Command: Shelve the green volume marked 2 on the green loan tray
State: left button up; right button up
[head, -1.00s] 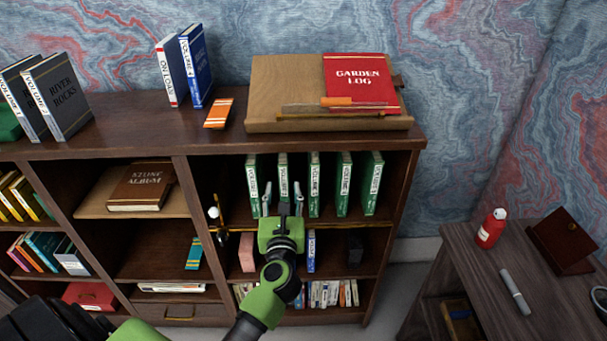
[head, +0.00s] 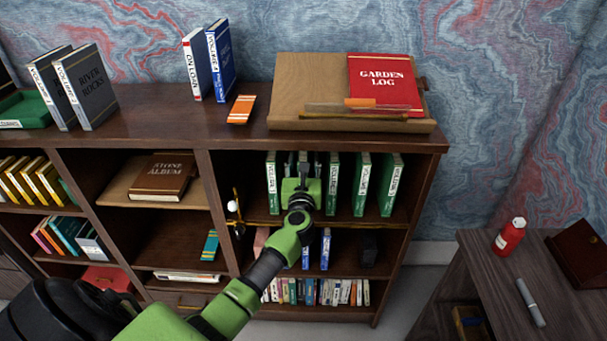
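A row of several green volumes stands upright in the upper right shelf bay. A green volume (head: 272,183) is at the row's left end, and others (head: 333,183) stand to the right. My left gripper (head: 310,163) is at the row, in front of the second place from the left. It hides most of the book there, so its number cannot be read. Whether its fingers are closed on that book cannot be told. The green tray (head: 20,112) is on the top of the bookcase at far left, cut by the picture edge, with a white label. My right gripper is not in view.
Grey books (head: 87,88), blue and white books (head: 218,62), an orange card (head: 240,109) and a board (head: 300,88) with a red Garden Log (head: 384,84) stand along the top.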

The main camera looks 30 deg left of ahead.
pick_arm(q)
jog(key=shift+w+a, duration=0.4)
jog(key=shift+w, duration=0.2)
grip_shut()
jog(key=shift+r, duration=0.1)
